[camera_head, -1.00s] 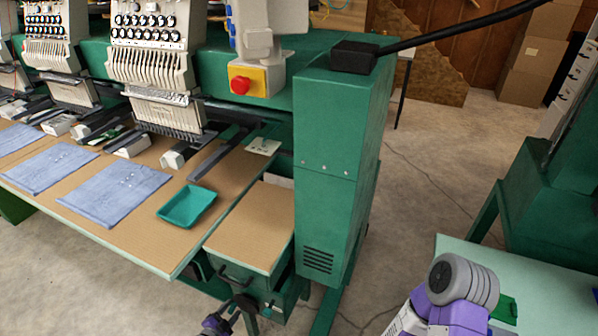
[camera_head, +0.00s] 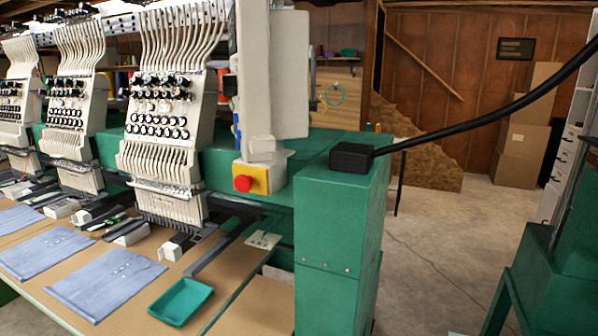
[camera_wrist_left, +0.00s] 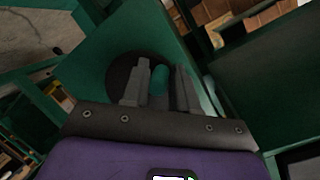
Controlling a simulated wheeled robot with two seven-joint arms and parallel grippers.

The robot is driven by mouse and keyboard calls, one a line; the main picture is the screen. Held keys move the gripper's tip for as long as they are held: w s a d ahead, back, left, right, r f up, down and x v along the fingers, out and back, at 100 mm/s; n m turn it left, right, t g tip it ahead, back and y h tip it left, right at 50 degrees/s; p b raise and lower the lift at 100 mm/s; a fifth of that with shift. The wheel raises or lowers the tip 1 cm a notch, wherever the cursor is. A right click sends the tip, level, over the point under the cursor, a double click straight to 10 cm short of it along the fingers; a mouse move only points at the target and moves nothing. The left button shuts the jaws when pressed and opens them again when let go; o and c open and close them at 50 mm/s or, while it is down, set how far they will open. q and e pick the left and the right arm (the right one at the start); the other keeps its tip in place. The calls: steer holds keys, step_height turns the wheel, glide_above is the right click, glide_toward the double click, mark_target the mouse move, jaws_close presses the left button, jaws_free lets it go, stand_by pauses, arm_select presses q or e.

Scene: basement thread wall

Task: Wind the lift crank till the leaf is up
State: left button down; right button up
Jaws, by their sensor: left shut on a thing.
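In the left wrist view my left gripper (camera_wrist_left: 161,85) is shut on a small teal grip (camera_wrist_left: 160,78), which I take to be the crank's handle. A dark round part (camera_wrist_left: 120,76) shows behind the fingers against a green panel (camera_wrist_left: 95,58). The rest of the crank is hidden or too dark to make out. In the head view a tan leaf (camera_head: 258,308) lies beside the main table at the bottom edge, partly cut off. Its exact height against the table is hard to tell here. My right gripper is out of view.
The tan table (camera_head: 120,315) carries blue cloths (camera_head: 105,281) and a teal tray (camera_head: 181,301) under the embroidery heads (camera_head: 166,125). A green cabinet (camera_head: 338,232) stands right of the leaf, with a black cable (camera_head: 470,127) above. Concrete floor (camera_head: 425,265) is open further right.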

arm_select(q)
steer(key=shift+w+d+r, duration=0.25)
steer(key=shift+d+r, duration=0.05)
steer(key=shift+d, duration=0.15)
steer(key=shift+w+r+p, duration=0.2)
steer(key=shift+r+p, duration=0.15)
steer(key=shift+r, duration=0.3)
steer(key=c, duration=0.9)
jaws_free()
steer(key=shift+c, duration=0.2)
steer(key=shift+a+r, duration=0.1)
steer(key=shift+a, duration=0.05)
steer(key=shift+s+a, duration=0.25)
steer(key=shift+s, duration=0.15)
steer(key=s+a, duration=0.1)
steer(key=s, duration=0.1)
steer(key=s+a+p, duration=0.1)
steer(key=s, duration=0.3)
steer(key=shift+s+a+f, duration=0.35)
steer(key=shift+s+a, duration=0.05)
